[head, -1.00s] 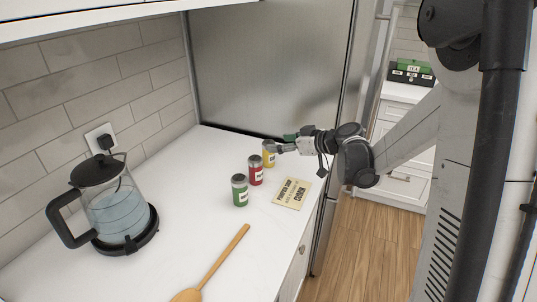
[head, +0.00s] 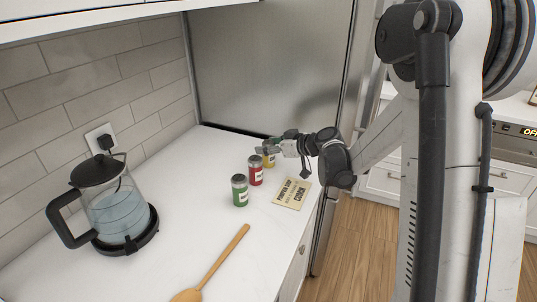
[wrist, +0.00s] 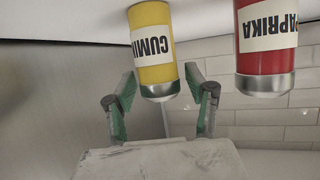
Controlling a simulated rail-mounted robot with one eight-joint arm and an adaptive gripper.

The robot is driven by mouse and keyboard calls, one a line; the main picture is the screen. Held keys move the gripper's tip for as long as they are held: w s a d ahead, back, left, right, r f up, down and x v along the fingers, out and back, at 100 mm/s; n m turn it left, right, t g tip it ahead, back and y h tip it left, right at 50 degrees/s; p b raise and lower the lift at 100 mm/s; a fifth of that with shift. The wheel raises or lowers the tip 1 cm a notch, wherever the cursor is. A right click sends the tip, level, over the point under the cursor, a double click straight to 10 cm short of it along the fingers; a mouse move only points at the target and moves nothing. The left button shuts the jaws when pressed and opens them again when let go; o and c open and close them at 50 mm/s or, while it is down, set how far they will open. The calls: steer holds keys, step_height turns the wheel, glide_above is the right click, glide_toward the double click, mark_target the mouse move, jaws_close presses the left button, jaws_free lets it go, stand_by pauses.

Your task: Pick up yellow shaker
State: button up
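The yellow shaker (head: 269,161), labelled CUMIN, stands at the back end of the counter, partly hidden behind my gripper and the red shaker. My gripper (head: 265,148) is at the height of its top. In the wrist view, which shows the labels upside down, the yellow shaker (wrist: 152,45) has its silver cap end between the two spread fingers of my gripper (wrist: 160,88). The fingers are open, with gaps on both sides and no clear contact.
A red PAPRIKA shaker (head: 256,172) stands close beside the yellow one, with a green shaker (head: 240,190) nearer. A paper packet (head: 292,193) lies to their right. A glass kettle (head: 117,212) and a wooden spoon (head: 222,262) are nearer. The fridge (head: 265,70) stands behind.

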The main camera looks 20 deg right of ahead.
steer(key=c, duration=1.1)
steer(key=shift+o, duration=0.2)
steer(key=shift+r, duration=0.1)
step_height(320, 180, up, 10)
steer(key=shift+f+p, duration=0.1)
steer(key=shift+p, duration=0.25)
